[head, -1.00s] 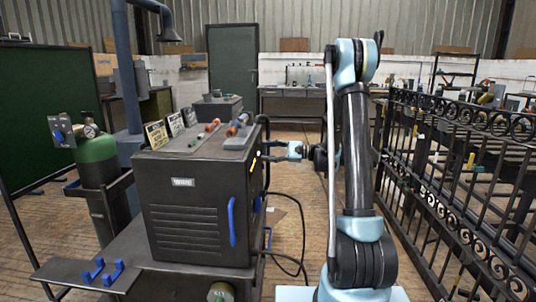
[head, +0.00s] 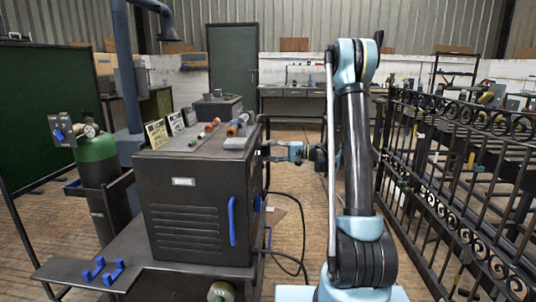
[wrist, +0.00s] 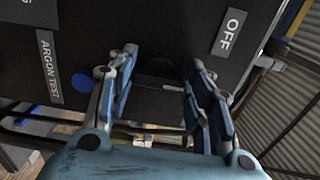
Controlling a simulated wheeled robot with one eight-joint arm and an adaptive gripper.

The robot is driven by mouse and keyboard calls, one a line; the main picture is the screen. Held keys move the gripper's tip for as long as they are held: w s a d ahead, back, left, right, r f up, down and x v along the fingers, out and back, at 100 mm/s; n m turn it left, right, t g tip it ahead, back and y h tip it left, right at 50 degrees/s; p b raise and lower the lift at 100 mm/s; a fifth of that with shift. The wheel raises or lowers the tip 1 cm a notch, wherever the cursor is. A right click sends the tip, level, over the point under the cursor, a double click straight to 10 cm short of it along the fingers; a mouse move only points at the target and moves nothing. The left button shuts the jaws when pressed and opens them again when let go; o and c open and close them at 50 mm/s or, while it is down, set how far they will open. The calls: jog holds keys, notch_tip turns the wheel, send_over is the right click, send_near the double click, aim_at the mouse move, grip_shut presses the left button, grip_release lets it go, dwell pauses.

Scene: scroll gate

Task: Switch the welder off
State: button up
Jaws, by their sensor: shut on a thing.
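The welder (head: 195,205) is a dark box with a vented front and a blue handle, standing on a cart. My gripper (head: 266,151) is at its right side panel, level with the upper part of the box. In the wrist view its blue fingers (wrist: 160,88) stand on both sides of a dark switch part (wrist: 160,70) on the panel and are shut on it. The part is mostly in shadow, so its exact setting is hard to read. An OFF label (wrist: 229,32) is on the panel up and right of the fingers.
A green gas cylinder (head: 97,165) stands left of the welder. A black iron gate (head: 450,180) stands on the right. A cable hangs below my gripper.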

jog(key=shift+f+n, duration=0.2)
jog(key=shift+n, duration=1.8)
jog(key=shift+f+n, duration=0.15)
jog(key=shift+n, duration=1.85)
jog(key=o, duration=1)
jog(key=shift+w, duration=0.15)
jog(key=shift+o, duration=0.2)
jog(key=d, duration=1.2)
jog(key=shift+s, duration=0.25)
